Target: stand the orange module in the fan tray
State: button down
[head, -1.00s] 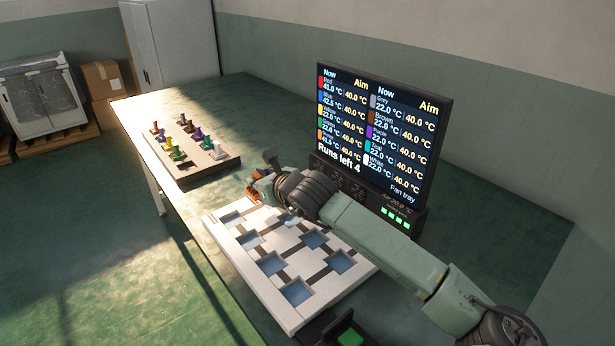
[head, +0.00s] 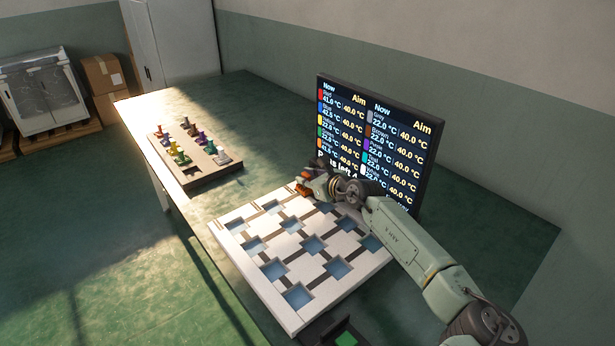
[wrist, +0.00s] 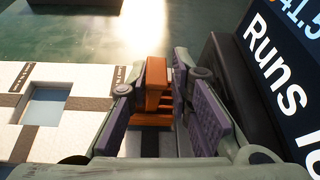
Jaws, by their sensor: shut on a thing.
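My gripper (head: 311,186) is shut on the orange module (head: 303,189), above the far edge of the white tray, near the screen. In the wrist view the orange module (wrist: 157,85) is stepped and sits between my two purple-padded fingers. The white tray (head: 268,297), which I take for the fan tray, has several square blue-bottomed recesses joined by dark strips. In the wrist view the tray (wrist: 18,105) shows at the left with one open recess. The recesses I can see are empty; my arm hides some at the back right.
A tan rack (head: 220,171) of several coloured modules stands at the table's far left. A tall screen (head: 436,150) with temperature readings stands close behind my gripper. A dark box with a green button (head: 345,339) sits at the front. Table between rack and tray is clear.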

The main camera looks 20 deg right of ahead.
jog(key=shift+f, duration=0.35)
jog(key=shift+f, duration=0.15)
jog(key=c, duration=1.4)
grip_release()
jog(key=shift+c, duration=0.2)
jog(key=shift+r, duration=0.25)
jog(key=b+v, duration=0.3)
jog(key=v, duration=0.9)
jog(key=shift+a+b, duration=0.1)
jog(key=shift+b, duration=0.25)
